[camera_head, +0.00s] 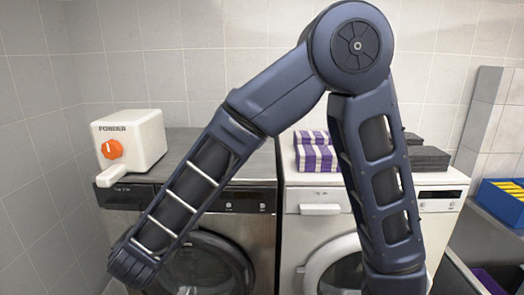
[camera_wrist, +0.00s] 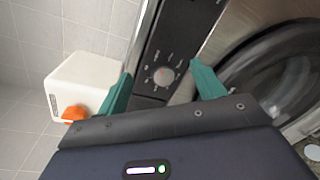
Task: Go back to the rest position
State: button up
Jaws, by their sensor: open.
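My gripper (camera_wrist: 162,76) shows in the wrist view as two green fingers set well apart, with nothing seen gripped between them. Beyond the fingers is the control panel of the dark washing machine (camera_wrist: 163,77), with its round dial. In the head view my arm bends high in front of the machines and comes down at the lower left, before the dark machine (camera_head: 258,184). The gripper's fingers do not show clearly there.
A white dispenser (camera_head: 146,137) with an orange knob stands on the dark machine, close to the left wall. Striped purple towels (camera_head: 318,158) and dark grey towels (camera_head: 428,158) lie on the white machine (camera_head: 450,179). A blue bin (camera_head: 503,203) stands at the right.

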jog(key=w+d+r+m+g+y, duration=0.1)
jog(key=w+d+r+m+g, duration=0.1)
jog(key=d+r+m, duration=0.6)
jog(key=w+d+r+m+g+y, duration=0.15)
jog(key=d+r, duration=0.25)
jog(key=d, duration=0.8)
jog(key=d+f+m+g, duration=0.2)
jog(key=d+m, duration=0.3)
jog(key=d, duration=0.5)
jog(key=w+d+f+m+g+h, duration=0.1)
jog(key=d+m, duration=0.4)
jog(key=d, duration=0.6)
jog(key=d+f+m+g+h, duration=0.1)
jog(key=d+f+m+g, duration=0.3)
jog(key=d, duration=0.6)
jog(key=shift+w+d+m+g, duration=0.25)
jog(key=shift+w+m+g, duration=0.15)
jog(key=shift+m+g, duration=0.25)
jog(key=shift+f, duration=0.1)
jog(key=shift+c, duration=0.5)
